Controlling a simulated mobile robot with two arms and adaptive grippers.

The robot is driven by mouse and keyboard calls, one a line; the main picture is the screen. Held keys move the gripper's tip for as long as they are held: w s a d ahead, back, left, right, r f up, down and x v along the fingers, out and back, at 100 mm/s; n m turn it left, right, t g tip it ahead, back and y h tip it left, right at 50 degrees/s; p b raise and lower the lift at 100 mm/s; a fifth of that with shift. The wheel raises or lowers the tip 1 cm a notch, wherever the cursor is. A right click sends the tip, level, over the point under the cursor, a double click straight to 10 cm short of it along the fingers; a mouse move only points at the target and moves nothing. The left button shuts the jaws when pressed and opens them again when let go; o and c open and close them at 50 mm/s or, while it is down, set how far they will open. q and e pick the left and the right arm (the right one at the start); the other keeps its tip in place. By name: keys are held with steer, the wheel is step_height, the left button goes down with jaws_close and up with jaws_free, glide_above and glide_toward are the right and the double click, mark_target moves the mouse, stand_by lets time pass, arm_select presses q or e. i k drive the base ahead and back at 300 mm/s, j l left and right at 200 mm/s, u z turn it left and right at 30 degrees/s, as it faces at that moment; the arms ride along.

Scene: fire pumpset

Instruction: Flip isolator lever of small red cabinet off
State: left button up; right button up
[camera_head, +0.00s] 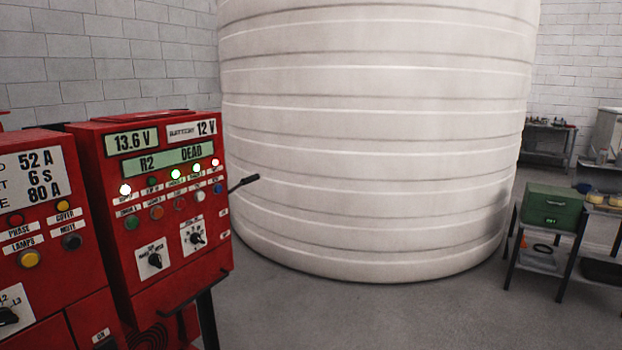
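The small red cabinet (160,262) stands at the left, with displays reading 13.6 V, battery 12 V and "R2 DEAD". Several of its small lamps are lit. A black lever (243,183) sticks out from its right side and points up and to the right. I take this for the isolator lever; its base on the cabinet side is partly hidden. Two rotary switches, a left one (154,260) and a right one (197,238), sit on the cabinet's lower front. Neither of my grippers is in view.
Another red cabinet (50,258) stands close at the far left, cut by the frame. A large white ribbed tank (370,140) stands behind. At right, a green box (552,209) sits on a small table. The grey floor (400,318) in front of the tank is clear.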

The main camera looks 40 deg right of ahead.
mark_target(250, 179)
steer(key=z, duration=1.1)
